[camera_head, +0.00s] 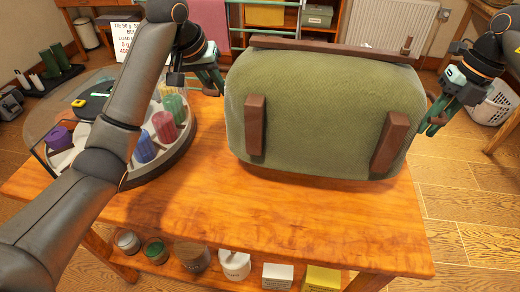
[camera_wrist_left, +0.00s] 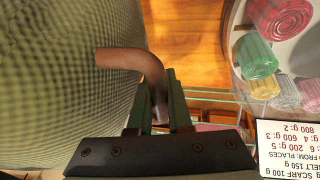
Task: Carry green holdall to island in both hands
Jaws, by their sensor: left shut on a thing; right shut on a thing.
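The green holdall (camera_head: 322,120) is upright over the far right part of the wooden island top (camera_head: 270,215), with two brown straps on its near side and a brown bar along its top. I cannot tell whether its base touches the wood. My left gripper (camera_head: 218,82) is at the bag's left end. In the left wrist view its fingers (camera_wrist_left: 160,112) are shut on a brown end handle (camera_wrist_left: 135,62) beside the green fabric (camera_wrist_left: 65,75). My right gripper (camera_head: 432,122) is shut on the handle at the right end, partly hidden by the bag's edge.
A round tray (camera_head: 185,143) with coloured rolls stands left of the bag, beneath my left arm. A white sign (camera_head: 125,42) stands behind it. The island's front middle is clear. Jars and boxes (camera_head: 235,264) sit on the lower shelf. A white basket (camera_head: 492,103) is at right.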

